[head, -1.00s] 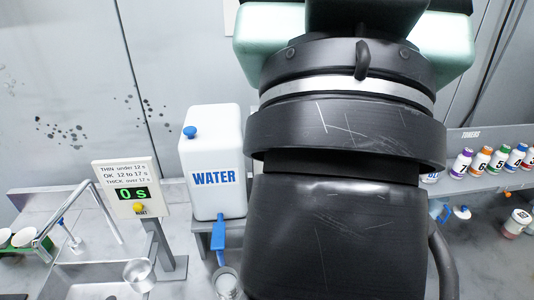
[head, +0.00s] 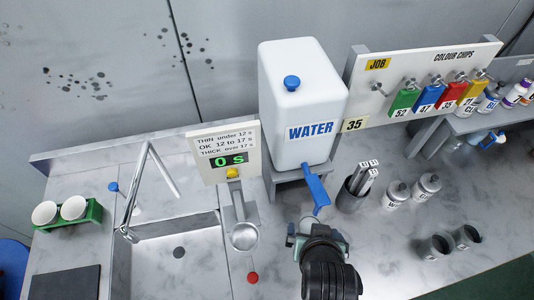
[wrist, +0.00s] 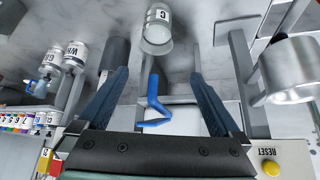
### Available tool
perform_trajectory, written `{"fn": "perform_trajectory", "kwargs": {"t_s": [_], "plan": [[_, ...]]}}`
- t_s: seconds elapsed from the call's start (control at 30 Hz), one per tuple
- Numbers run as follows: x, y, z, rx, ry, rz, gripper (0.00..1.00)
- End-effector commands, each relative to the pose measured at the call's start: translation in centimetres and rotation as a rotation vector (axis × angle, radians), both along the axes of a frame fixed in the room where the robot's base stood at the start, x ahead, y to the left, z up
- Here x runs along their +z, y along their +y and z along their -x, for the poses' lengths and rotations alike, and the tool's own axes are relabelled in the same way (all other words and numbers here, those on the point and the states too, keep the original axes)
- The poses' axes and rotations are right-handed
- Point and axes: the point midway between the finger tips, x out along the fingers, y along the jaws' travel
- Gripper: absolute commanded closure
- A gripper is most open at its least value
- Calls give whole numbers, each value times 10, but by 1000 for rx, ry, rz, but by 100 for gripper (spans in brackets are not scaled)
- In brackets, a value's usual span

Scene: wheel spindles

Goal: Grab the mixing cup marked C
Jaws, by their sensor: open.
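A pale metal cup (wrist: 157,38) with a white label bearing one letter lies ahead of my fingertips in the wrist view. The letter looks like C or G; I cannot tell which. My gripper (wrist: 160,73) is open, with one finger on each side of the line to the cup and nothing between the tips. In the head view my gripper (head: 318,236) is below the water tap, and my arm hides most of what is there. Two dark grey cups (head: 436,246) with labels too small to read stand at the right.
The blue tap lever (head: 315,188) of the water tank (head: 303,100) is close to my gripper. A dark holder with sticks (head: 352,193) and two capped bottles (head: 396,194) stand to the right. A small metal cup (head: 243,236) hangs beside the sink (head: 165,255).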

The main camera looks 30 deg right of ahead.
Motion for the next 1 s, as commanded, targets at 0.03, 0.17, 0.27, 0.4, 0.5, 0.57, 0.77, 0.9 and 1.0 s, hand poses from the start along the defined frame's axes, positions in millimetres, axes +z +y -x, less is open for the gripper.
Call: {"fn": "perform_trajectory", "kwargs": {"t_s": [0.03,0.17,0.27,0.4,0.5,0.57,0.77,0.9,1.0], "plan": [[-8,1,10,-13,26,-15,0],[-20,-1,11,-19,43,-26,0],[-31,-6,4,-17,41,-25,0],[-50,-14,-7,-16,41,-24,0],[-62,-19,-13,-16,39,-23,0],[-67,-21,-16,-16,39,-23,0],[-76,-24,-21,-15,38,-21,0],[-81,-28,-24,-16,37,-22,0],[-88,-34,-30,-16,38,-22,0]]}}
